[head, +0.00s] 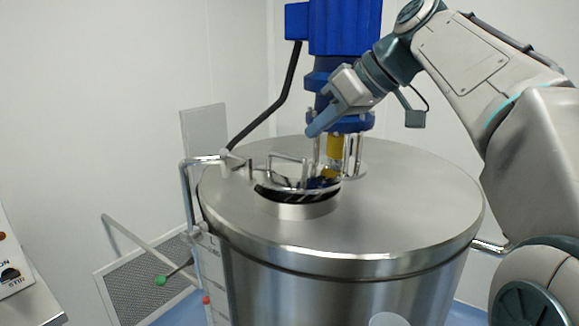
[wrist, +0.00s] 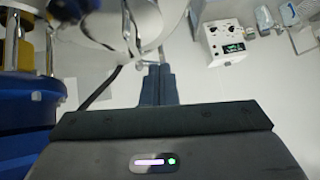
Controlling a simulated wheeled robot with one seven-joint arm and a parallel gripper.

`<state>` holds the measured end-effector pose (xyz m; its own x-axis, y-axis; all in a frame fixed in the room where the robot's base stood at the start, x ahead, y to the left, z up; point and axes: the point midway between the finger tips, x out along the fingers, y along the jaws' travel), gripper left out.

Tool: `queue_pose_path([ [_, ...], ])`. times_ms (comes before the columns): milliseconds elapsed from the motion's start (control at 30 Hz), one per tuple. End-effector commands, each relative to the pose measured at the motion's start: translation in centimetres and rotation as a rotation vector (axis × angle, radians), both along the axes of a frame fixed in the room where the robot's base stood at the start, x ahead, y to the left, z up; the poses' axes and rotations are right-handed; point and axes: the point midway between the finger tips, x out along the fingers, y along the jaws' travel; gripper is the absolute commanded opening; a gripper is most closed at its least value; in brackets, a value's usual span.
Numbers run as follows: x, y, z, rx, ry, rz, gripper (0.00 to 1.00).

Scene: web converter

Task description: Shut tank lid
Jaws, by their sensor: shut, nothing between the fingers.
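The steel tank (head: 400,215) stands in the middle of the head view. On its top is a small round hatch with a steel lid (head: 290,181) and a bent bar handle (head: 288,158). A dark band shows between the lid and the short neck (head: 305,209) below it; I cannot tell whether the lid is fully seated. My gripper (head: 315,130) is above and just right of the lid, in front of the blue motor, apart from the lid and pointing down-left. Its fingers (wrist: 158,84) are together and empty in the wrist view.
The blue motor (head: 343,28) with a yellow shaft coupling (head: 334,148) rises close behind my gripper. A black cable (head: 277,105) runs left from it. A pipe frame (head: 186,190) stands at the tank's left edge. The tank top's right side is clear. A white control box (wrist: 227,42) shows in the wrist view.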

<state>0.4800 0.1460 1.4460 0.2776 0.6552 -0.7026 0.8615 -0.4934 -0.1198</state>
Motion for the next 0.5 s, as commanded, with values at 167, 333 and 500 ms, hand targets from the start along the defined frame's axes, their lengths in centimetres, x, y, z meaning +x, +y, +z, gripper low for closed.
queue_pose_path([
  [167,1.0,2.6,-2.8,0.0,0.004,0.004,0.0],
  [333,2.0,5.1,-5.3,0.0,0.004,0.004,0.0],
  [500,1.8,5.2,-7.4,0.0,0.002,0.001,0.0],
])
